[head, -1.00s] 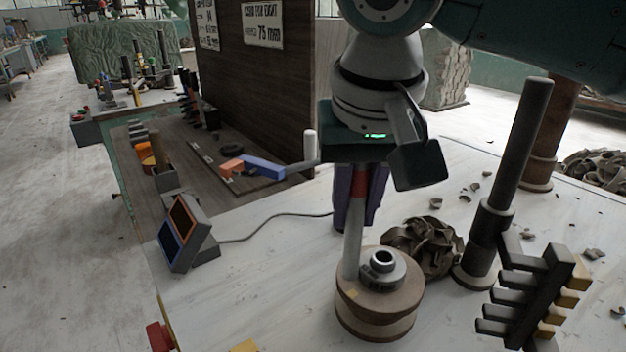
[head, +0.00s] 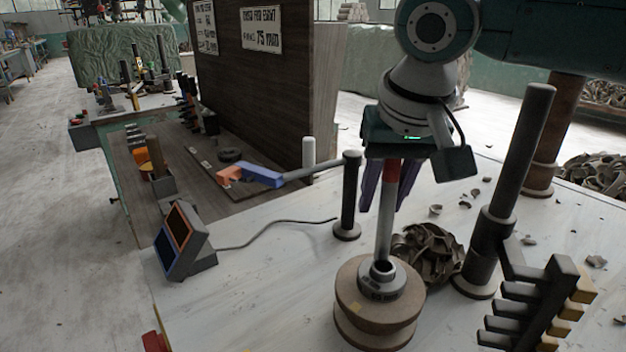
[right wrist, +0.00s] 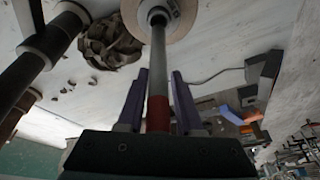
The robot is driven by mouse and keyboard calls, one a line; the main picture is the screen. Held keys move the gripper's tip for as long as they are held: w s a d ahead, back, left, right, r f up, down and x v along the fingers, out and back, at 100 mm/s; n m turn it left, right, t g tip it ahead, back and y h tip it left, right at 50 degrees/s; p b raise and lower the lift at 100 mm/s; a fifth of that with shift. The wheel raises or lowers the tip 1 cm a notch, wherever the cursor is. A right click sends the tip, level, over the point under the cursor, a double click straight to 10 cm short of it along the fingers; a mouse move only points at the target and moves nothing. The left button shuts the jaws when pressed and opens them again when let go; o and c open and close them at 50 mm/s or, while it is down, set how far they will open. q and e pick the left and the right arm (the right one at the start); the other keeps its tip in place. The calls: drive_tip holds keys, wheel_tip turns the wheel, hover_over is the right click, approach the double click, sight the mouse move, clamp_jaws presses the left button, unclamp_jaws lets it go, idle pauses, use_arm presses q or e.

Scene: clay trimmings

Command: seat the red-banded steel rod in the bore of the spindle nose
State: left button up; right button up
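The grey steel rod (head: 385,225) with its red band (head: 391,175) stands about upright, its lower end in the bore mouth of the spindle nose (head: 382,284). How deep it sits I cannot tell. The nose is a grey ring on a round brown base (head: 352,302). My right gripper (head: 382,207) points down around the rod's upper part. In the right wrist view its purple fingers (right wrist: 159,72) stand on either side of the red band (right wrist: 158,112) with a thin gap each side. My left gripper is out of view.
A dark post (head: 349,195) stands left of the rod. A heap of clay trimmings (head: 430,252) lies behind the base. A tall dark column (head: 510,170) and a black-pronged rack (head: 535,305) stand to the right. A two-panel display (head: 183,240) is at left.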

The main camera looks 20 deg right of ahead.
sight(394, 208)
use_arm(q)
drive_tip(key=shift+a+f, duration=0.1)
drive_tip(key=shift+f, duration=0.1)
use_arm(e)
drive_tip(key=shift+o, duration=1.3)
drive_tip(key=shift+s+d+f+g, duration=0.15)
drive_tip(key=shift+s+f+g, duration=0.1)
drive_tip(key=shift+s+f, duration=0.3)
drive_tip(key=shift+s+d+f+g, duration=0.1)
drive_tip(key=shift+s+f+g, duration=0.2)
drive_tip(key=shift+f, duration=0.45)
drive_tip(key=shift+r, duration=0.1)
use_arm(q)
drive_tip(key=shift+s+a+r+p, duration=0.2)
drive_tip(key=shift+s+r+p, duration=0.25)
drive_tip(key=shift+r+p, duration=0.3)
use_arm(e)
drive_tip(key=v, duration=0.7)
drive_tip(key=shift+s+a+r, duration=0.25)
drive_tip(key=shift+s+a, duration=0.05)
drive_tip(key=shift+s, duration=0.15)
drive_tip(key=shift+o, duration=0.3)
